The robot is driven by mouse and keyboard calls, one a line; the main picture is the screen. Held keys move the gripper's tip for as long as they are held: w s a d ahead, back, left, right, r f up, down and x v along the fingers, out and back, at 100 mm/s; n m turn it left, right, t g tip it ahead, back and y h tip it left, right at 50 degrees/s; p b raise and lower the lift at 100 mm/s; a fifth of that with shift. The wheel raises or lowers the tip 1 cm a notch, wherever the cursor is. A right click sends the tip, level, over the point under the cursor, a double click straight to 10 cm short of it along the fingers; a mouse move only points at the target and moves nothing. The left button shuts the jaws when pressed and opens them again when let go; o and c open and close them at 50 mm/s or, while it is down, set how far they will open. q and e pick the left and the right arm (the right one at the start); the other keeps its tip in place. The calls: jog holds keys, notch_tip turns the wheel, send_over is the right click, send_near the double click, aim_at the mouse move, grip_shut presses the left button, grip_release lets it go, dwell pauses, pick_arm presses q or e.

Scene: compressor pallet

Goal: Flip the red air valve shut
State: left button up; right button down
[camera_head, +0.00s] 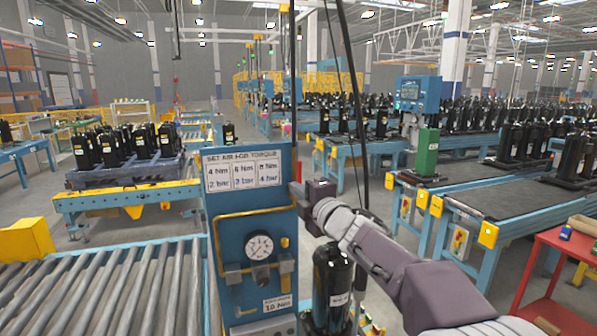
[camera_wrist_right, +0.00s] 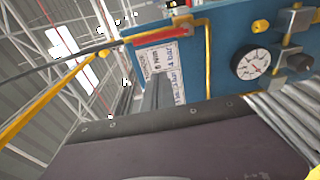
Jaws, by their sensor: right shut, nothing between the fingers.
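The red air valve handle (camera_head: 297,171) shows as a small red piece at the right edge of the blue panel (camera_head: 226,240) in the head view. In the right wrist view the red handle (camera_wrist_right: 160,37) is a long bar lying close alongside the yellow pipe (camera_wrist_right: 207,60). My right gripper (camera_head: 301,189) is shut and empty, just right of the panel edge and close below the handle. In the right wrist view its shut fingers (camera_wrist_right: 153,93) point toward the handle; whether they touch it I cannot tell. My left gripper is not in view.
A pressure gauge (camera_head: 260,246) and fittings sit on the panel below a white torque sign (camera_head: 243,170). A black compressor (camera_head: 331,285) stands below my right arm. A black cable (camera_head: 352,100) hangs behind the gripper. A roller conveyor (camera_head: 110,290) lies left.

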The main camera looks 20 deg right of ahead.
aim_at(298, 178)
jog(key=w+p, duration=0.1)
jog(key=w, duration=0.2)
jog(key=w+d+p, duration=0.1)
jog(key=w+p, duration=0.2)
jog(key=w, duration=0.2)
jog(key=shift+w+d, duration=0.35)
jog(key=shift+d, duration=0.05)
jog(key=shift+w, duration=0.1)
jog(key=shift+d+r+m, duration=0.1)
jog(key=shift+d+m, duration=0.05)
jog(key=shift+m, duration=0.15)
